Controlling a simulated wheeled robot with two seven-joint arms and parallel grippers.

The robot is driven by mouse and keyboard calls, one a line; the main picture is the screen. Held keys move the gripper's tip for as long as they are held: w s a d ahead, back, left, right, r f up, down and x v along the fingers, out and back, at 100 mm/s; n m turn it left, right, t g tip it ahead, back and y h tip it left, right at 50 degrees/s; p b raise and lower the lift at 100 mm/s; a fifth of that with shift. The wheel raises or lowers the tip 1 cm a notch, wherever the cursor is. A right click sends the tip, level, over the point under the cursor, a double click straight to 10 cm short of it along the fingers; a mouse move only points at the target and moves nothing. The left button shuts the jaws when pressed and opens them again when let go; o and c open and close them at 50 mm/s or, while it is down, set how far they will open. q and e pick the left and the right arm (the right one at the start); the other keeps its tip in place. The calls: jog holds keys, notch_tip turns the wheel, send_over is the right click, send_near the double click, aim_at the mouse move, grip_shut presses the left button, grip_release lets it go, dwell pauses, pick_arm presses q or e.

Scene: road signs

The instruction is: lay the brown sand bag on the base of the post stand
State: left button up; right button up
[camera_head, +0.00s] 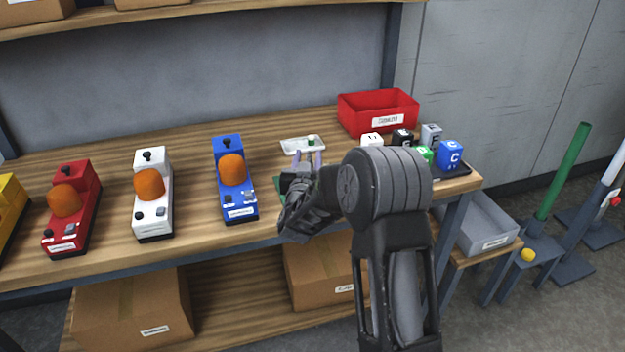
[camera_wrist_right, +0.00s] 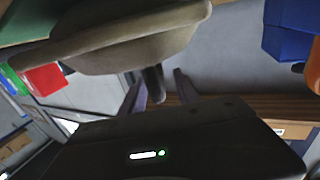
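My right gripper (camera_head: 309,160) reaches over the workbench with its two fingers apart. In the right wrist view a large brownish-olive rounded thing (camera_wrist_right: 130,38), which looks like the sand bag, is close to the gripper. A short dark knob (camera_wrist_right: 153,85) on it points between the fingers, with gaps on both sides. In the head view my wrist mostly hides this thing. A green post (camera_head: 566,170) stands on a grey base at the far right. My left gripper is not in view.
A blue device (camera_head: 229,180) with an orange dome is left of my gripper, with white (camera_head: 152,195) and red (camera_head: 71,210) ones further left. A red bin (camera_head: 378,113) and several lettered cubes are at the right. A grey tray (camera_head: 478,222) stands beyond the bench end.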

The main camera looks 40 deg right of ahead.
grip_shut()
dwell(0.3)
dwell(0.9)
jog(key=shift+r, duration=0.2)
